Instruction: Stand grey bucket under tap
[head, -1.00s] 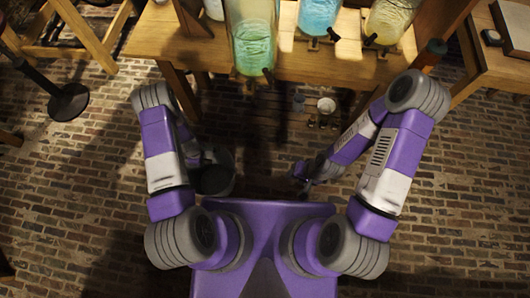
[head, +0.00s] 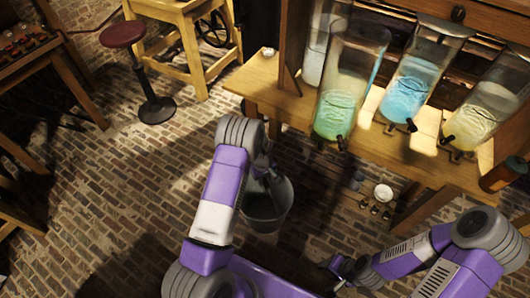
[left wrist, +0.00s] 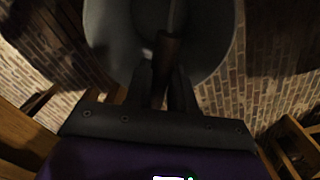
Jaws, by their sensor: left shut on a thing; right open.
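The grey bucket (head: 264,221) hangs upright from my left gripper (head: 270,177). In the left wrist view the gripper (left wrist: 172,82) is shut on the brown grip of its handle (left wrist: 167,47), and the bucket (left wrist: 225,40) spreads below. The bucket is in front of the jar table and to its left, below the table top. Glass jars with green (head: 333,112), blue (head: 408,94) and yellow (head: 472,122) liquid stand on the table, each with a dark tap at its front. My right gripper (head: 338,268) is low at the right, open and small in view.
The wooden jar table (head: 262,88) has a lower shelf with small items (head: 382,192). A red stool (head: 150,85) and a wooden stand (head: 188,35) are at the back left. A bench (head: 30,60) is at the far left. Brick floor (head: 130,190) is clear between.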

